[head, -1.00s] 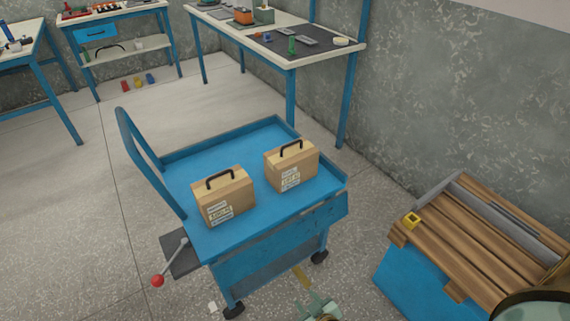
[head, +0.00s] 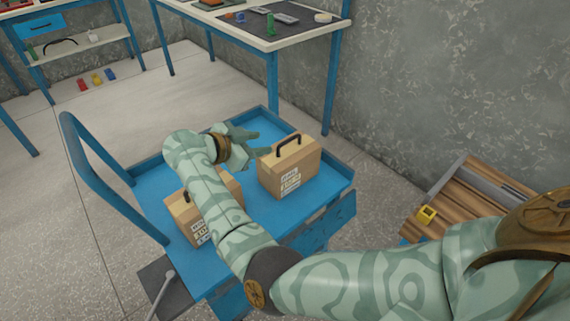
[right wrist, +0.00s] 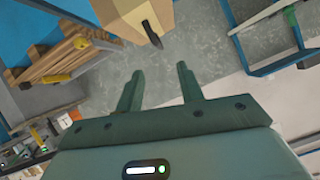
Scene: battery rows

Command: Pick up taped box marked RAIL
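Two tan taped boxes with dark handles and white labels stand on the blue cart (head: 152,192). The right box (head: 298,172) is in full view; the left box (head: 182,217) is partly hidden behind my right arm. The label print is too small to tell which is marked RAIL. My right gripper (head: 258,144) is above the cart, close to the left of the right box. In the right wrist view its fingers (right wrist: 159,88) are apart with nothing between them. A box (right wrist: 113,14) and its handle (right wrist: 152,35) lie just beyond the fingertips. My left gripper is out of view.
A wooden-slatted crate (head: 455,200) with a yellow piece (head: 426,214) stands at the right. A workbench (head: 258,38) with small items stands behind the cart. The cart's push handle (head: 95,160) rises at the left. Open floor lies to the left.

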